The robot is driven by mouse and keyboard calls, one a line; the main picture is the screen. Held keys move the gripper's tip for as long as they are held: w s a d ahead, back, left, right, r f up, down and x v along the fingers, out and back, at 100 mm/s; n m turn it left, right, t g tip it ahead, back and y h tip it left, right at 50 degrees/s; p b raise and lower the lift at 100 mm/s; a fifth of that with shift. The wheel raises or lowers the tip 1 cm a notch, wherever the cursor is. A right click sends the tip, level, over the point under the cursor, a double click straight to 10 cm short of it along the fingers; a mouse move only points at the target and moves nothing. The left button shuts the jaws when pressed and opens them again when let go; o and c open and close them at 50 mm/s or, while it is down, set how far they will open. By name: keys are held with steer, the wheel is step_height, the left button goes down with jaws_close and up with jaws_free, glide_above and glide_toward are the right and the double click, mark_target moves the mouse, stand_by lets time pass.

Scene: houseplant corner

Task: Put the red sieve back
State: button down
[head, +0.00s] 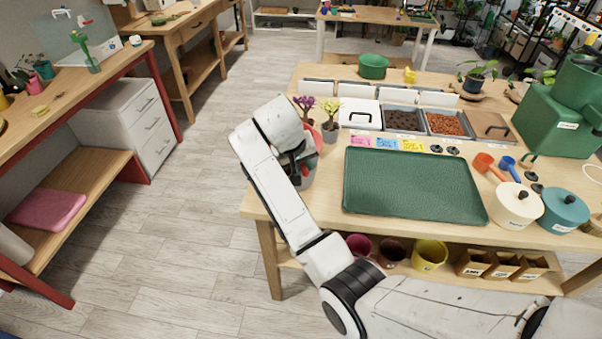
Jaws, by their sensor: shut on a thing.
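My gripper (302,166) is in the head view at the left end of the potting table, seen from behind and partly hidden by my own wrist. It is shut on the red sieve (316,134), of which only a red rim and part of a greyish side show beside the wrist. The rest of the sieve is hidden. The sieve is close to the table's left edge; I cannot tell whether it touches anything.
A green tray (412,184) fills the table's middle. Behind it are lidded and filled bins (404,119). Small potted plants (330,122) stand close to my wrist. White (515,205) and teal (563,211) lidded pots stand at right. Floor at left is clear.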

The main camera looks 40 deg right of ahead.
steer(key=shift+w+d+f, duration=0.2)
steer(key=shift+w+f, duration=0.15)
steer(key=shift+f, duration=0.05)
step_height(320, 180, down, 4)
steer(key=shift+w+d+r+p, duration=0.15)
steer(key=shift+r+p, duration=0.1)
steer(key=shift+p, duration=0.35)
steer(key=shift+f, duration=0.6)
steer(key=c, duration=1)
jaws_free()
steer(key=shift+o, duration=0.2)
